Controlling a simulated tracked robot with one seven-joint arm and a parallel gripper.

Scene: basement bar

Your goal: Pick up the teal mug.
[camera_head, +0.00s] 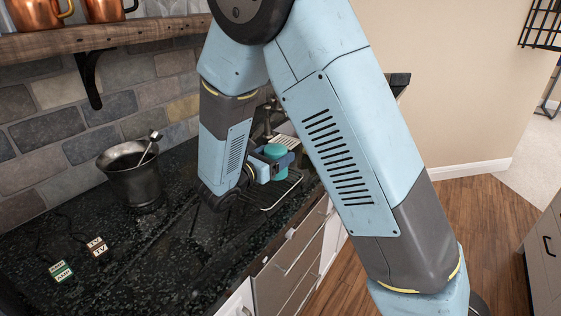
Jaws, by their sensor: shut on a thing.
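The teal mug (275,152) is small in the picture, on the far part of the dark counter, over or just beside a wire rack. My gripper (270,166) is at the mug and shut on it. The mug looks upright. My arm's links and the gripper hide part of it, and I cannot tell whether its base touches the rack.
A metal bucket (133,180) with a utensil in it stands on the dark counter (150,250) at left. Small tags (62,271) lie at the front left. A wooden shelf (100,38) with copper mugs (104,10) hangs above. The wire rack (281,193) sits near the counter's edge.

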